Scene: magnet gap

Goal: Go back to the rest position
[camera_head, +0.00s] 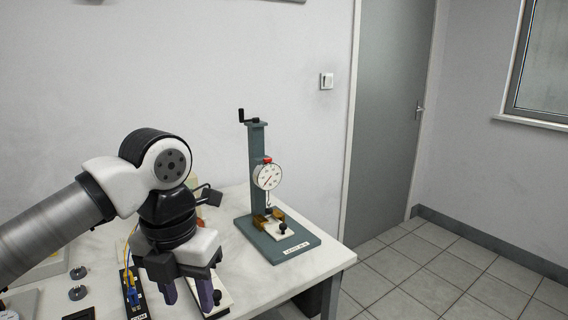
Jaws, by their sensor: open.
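My gripper (188,292) hangs down over the front middle of the table, at the end of my white and black arm that enters from the left. Its two purple fingers are apart and I see nothing held between them. The fingers overlap a small pale plate (212,297) on a dark base behind or below them; whether they touch it I cannot tell. The gripper hides part of the tabletop.
A green test stand (257,170) with a dial gauge (268,177) and crank stands on the white table (327,258) at right. Left of my gripper are a dark strip with a blue part (130,293) and small round knobs (78,272). Tiled floor (440,280) lies clear at right.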

